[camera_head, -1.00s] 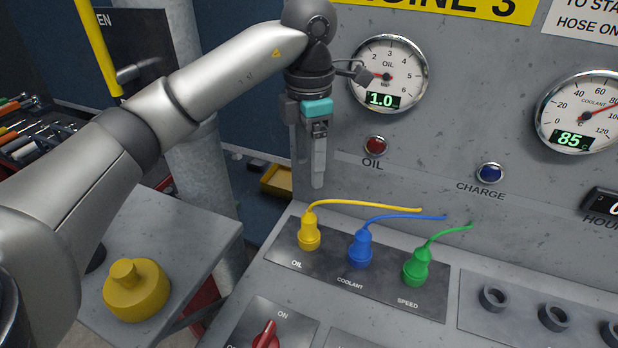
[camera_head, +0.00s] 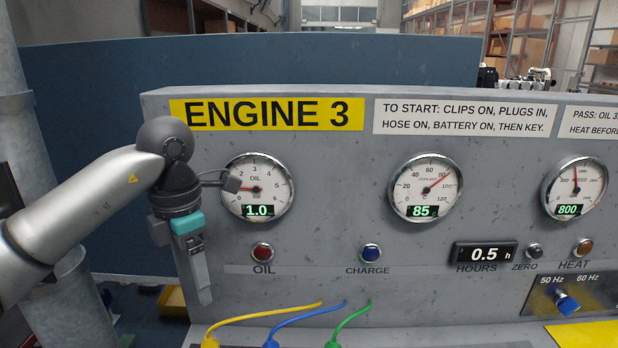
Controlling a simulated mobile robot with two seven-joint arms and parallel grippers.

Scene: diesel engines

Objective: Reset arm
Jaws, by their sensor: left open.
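My left arm comes in from the left, and its gripper (camera_head: 203,290) hangs with the fingers pointing down in front of the left end of the grey engine panel. The fingers are seen nearly edge-on, and nothing shows between them. A teal block sits on the gripper body. The wrist is just left of the oil gauge (camera_head: 257,187), which reads 1.0. The gripper is above and left of the yellow plug (camera_head: 210,342), apart from it. My right gripper is not in view.
The coolant gauge (camera_head: 425,187) reads 85 and a third gauge (camera_head: 574,189) reads 800. Yellow, blue and green leads rise at the bottom edge; their plugs are mostly cut off. A grey post (camera_head: 30,130) stands at the far left. A blue partition (camera_head: 250,60) is behind the panel.

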